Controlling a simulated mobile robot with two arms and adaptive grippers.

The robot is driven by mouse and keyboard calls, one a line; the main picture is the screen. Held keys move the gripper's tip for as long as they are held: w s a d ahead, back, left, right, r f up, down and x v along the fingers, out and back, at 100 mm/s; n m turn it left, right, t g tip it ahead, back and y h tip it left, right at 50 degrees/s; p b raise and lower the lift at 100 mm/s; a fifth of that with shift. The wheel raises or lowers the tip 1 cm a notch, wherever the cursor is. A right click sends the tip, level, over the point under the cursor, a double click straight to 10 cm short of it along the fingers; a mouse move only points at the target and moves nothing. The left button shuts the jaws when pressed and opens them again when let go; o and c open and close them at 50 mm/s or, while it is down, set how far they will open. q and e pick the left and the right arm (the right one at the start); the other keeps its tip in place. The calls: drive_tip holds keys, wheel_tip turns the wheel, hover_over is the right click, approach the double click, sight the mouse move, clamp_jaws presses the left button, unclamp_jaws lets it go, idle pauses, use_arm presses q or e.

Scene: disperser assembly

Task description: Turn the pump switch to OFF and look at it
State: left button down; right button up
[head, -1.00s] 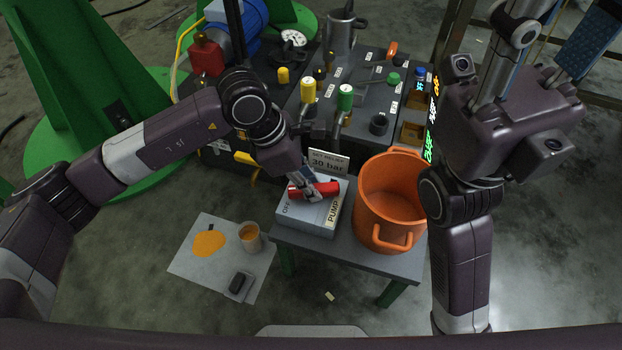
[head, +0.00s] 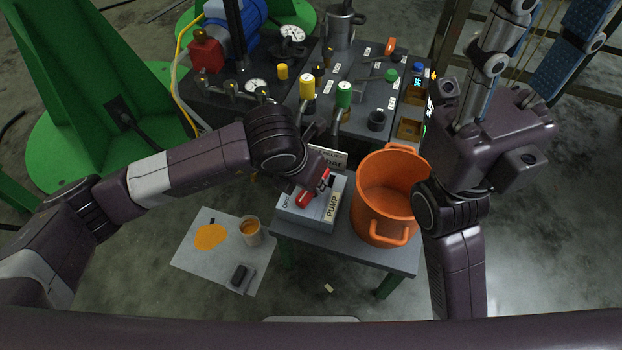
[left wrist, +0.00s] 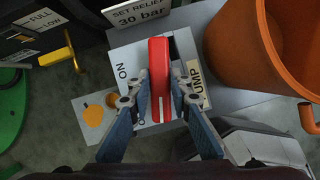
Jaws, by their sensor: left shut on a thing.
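The pump switch is a light grey box (head: 308,218) with a red handle (head: 304,200) on a small table. OFF is readable at its left edge and PUMP at its right in the head view. My left gripper (left wrist: 161,98) is shut on the red handle, one finger along each side, as the left wrist view shows. There the handle (left wrist: 159,65) has a white line on its lower end; ON is readable left of it and OFF is mostly hidden by a finger. My right gripper (head: 530,65) is raised at upper right, empty, fingers apart, partly cut off.
An orange bucket (head: 388,190) stands right beside the switch box. A "SET RELIEF 30 bar" sign (left wrist: 140,12) stands behind it. The valve panel (head: 350,90) is beyond. A cup (head: 250,232) stands on a stained sheet (head: 190,262) on the floor, left of the table.

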use_arm(q)
drive_tip(key=shift+d+n+y, duration=0.1)
drive_tip(key=shift+n+y, duration=0.4)
drive_tip(key=shift+n, duration=0.8)
drive_tip(key=c, duration=1.8)
unclamp_jaws()
drive_tip(key=shift+o, duration=0.2)
drive_tip(key=shift+r, duration=0.1)
drive_tip(key=v, duration=1.2)
drive_tip(key=shift+s, duration=0.2)
